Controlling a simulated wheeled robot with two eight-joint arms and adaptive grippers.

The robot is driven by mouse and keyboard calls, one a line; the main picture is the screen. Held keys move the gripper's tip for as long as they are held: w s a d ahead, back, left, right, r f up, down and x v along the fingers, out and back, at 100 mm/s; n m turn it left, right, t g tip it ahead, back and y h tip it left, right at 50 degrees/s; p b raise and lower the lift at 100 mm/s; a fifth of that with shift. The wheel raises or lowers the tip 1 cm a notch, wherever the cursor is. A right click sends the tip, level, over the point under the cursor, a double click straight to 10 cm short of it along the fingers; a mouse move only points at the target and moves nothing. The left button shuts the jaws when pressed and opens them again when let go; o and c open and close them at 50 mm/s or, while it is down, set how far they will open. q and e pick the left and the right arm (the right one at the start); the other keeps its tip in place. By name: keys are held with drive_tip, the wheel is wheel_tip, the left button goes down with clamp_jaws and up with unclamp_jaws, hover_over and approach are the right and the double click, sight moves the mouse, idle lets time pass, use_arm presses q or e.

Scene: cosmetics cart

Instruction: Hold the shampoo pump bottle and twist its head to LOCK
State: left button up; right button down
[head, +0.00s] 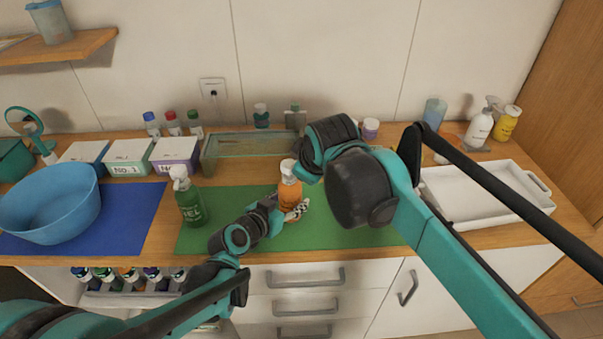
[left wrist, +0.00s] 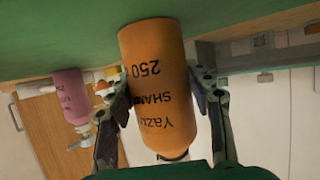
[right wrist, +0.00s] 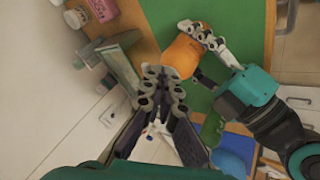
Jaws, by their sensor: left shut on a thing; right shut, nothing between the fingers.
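The orange shampoo bottle (head: 290,192) stands on the green mat, its white head (head: 288,168) upward. In the left wrist view the bottle (left wrist: 155,85) appears inverted, with "250" and "SHAM" lettering. My left gripper (head: 296,209) is shut around its body; its fingers (left wrist: 165,95) flank the bottle. My right gripper (right wrist: 164,80) is shut and empty, its tips close beside the bottle's head end. The right arm covers much of that gripper in the head view, and the fingers hide most of the head in the right wrist view. I cannot tell whether they touch.
A green gel pump bottle (head: 190,203) stands to the left on the mat. A blue basin (head: 52,212) sits on a blue mat (head: 133,222). A glass box (head: 210,150) stands behind. A white tray (head: 440,205) and pump bottles (head: 479,127) are at right.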

drive_tip(key=shift+w+d, duration=0.1)
idle(0.3)
drive_tip(key=shift+w, duration=0.1)
idle(0.4)
drive_tip(key=s+d+f+v, duration=0.1)
drive_tip(key=v, duration=1)
drive_tip(key=shift+s+d, duration=0.25)
drive_tip(key=shift+s, duration=0.05)
drive_tip(key=shift+r, duration=0.1)
use_arm(q)
drive_tip(key=o, duration=1.5)
